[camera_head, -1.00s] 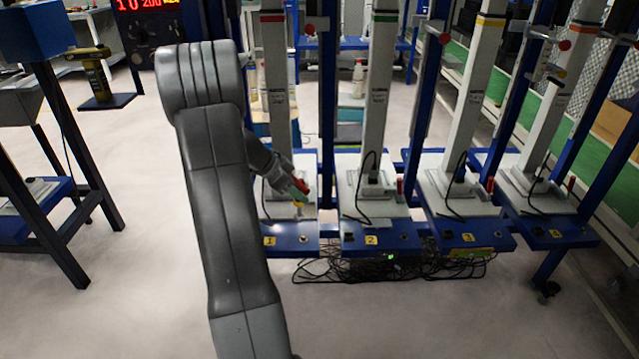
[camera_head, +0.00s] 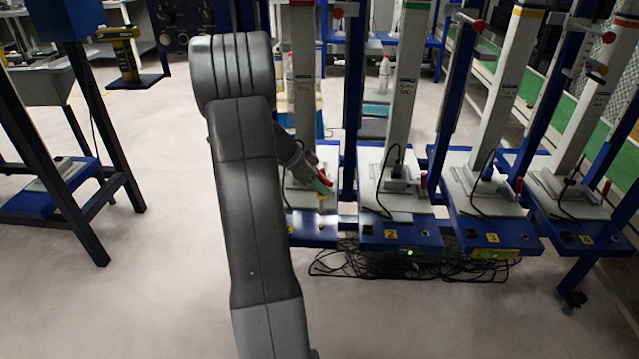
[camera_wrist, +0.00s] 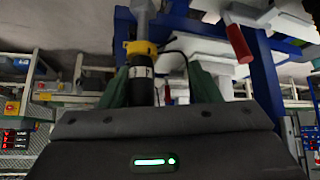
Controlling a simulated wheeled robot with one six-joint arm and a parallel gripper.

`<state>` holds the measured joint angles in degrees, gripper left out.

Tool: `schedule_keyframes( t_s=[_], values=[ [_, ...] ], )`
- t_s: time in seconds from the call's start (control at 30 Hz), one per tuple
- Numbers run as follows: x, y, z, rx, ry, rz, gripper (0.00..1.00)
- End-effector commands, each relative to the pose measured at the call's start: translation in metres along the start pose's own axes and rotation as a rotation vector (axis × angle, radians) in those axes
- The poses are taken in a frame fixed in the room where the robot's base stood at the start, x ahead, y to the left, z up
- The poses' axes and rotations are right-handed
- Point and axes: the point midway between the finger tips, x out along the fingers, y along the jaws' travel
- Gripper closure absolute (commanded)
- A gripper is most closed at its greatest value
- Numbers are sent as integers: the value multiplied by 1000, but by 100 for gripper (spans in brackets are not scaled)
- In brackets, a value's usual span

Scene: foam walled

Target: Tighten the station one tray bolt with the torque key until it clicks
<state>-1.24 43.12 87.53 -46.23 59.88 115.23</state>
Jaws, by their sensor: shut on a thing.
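My gripper (camera_head: 317,184) is over the leftmost station's tray (camera_head: 318,235), beside its grey column (camera_head: 304,80). In the wrist view, my gripper's green fingers (camera_wrist: 158,88) are shut on the torque key (camera_wrist: 140,72), which has a black body, a yellow collar and a grey shaft pointing up in the picture. A red handle (camera_wrist: 238,43) shows to the right of the key, apart from it. I cannot make out the tray bolt or whether the key's tip touches it. My arm hides part of the station one tray and its number label.
Stations two (camera_head: 400,235), three (camera_head: 490,240) and four (camera_head: 585,240) stand close to the right, with blue posts between. Loose black cables (camera_head: 400,268) lie beneath them. A blue-topped stand (camera_head: 50,190) is at the left. The front floor is clear.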

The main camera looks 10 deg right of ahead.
Motion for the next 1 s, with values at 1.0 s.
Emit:
schedule_keyframes(
  t_s=[1.0],
  values=[
    [36,-2,29,0,0,-2,69]
  ],
)
